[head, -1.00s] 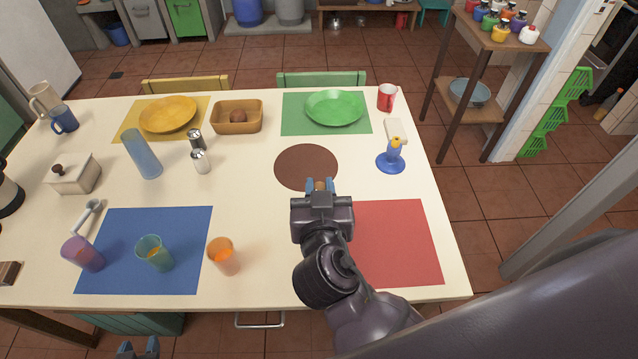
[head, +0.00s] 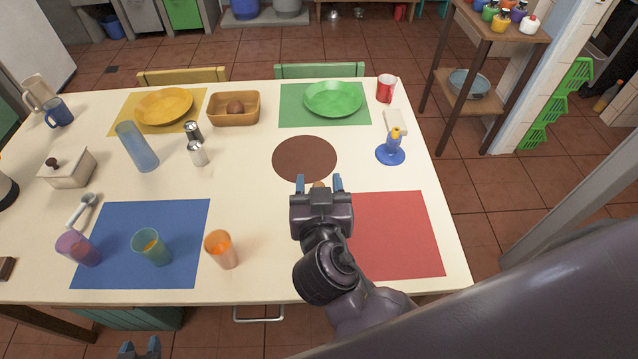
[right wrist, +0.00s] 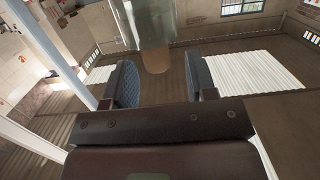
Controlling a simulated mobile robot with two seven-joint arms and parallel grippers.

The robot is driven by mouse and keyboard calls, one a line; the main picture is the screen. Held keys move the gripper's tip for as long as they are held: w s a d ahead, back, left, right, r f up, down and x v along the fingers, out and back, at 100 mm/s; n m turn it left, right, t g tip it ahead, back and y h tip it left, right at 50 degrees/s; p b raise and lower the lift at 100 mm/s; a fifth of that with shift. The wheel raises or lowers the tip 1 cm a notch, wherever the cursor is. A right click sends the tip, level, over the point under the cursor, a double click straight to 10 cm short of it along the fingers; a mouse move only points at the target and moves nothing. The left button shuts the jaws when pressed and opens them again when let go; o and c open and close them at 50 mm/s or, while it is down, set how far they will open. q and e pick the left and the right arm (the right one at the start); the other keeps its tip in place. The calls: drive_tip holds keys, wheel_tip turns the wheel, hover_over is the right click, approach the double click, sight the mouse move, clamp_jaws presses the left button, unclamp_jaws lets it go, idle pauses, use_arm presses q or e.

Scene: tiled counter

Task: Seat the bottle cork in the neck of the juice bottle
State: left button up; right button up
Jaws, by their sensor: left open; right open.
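My right gripper (head: 319,184) is open above the table, its blue fingertips spread apart. A small tan piece, apparently the bottle cork (head: 319,185), shows between the fingertips, mostly hidden by the gripper. In the right wrist view, the open fingers (right wrist: 165,82) stand apart from a tan cylinder, the cork (right wrist: 156,62), which adjoins a pale greenish glassy shape, likely the juice bottle (right wrist: 150,25). The picture there seems upside down. How deep the cork sits cannot be told. The bottle is hidden behind my gripper in the head view. My left gripper (head: 139,347) is open and empty at the bottom edge.
A brown round mat (head: 304,158) lies just beyond the right gripper, and a red mat (head: 400,240) to its right. An orange glass (head: 221,250) stands to the left. A blue candle holder (head: 390,152) stands at the right. The cream table between is clear.

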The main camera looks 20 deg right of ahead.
idle(0.3)
drive_tip(key=shift+r+p, duration=0.4)
drive_tip(key=shift+r, duration=0.2)
wheel_tip(320, 180, up, 6)
drive_tip(key=p, duration=0.4)
drive_tip(key=shift+p, duration=0.35)
drive_tip(key=shift+f, duration=0.1)
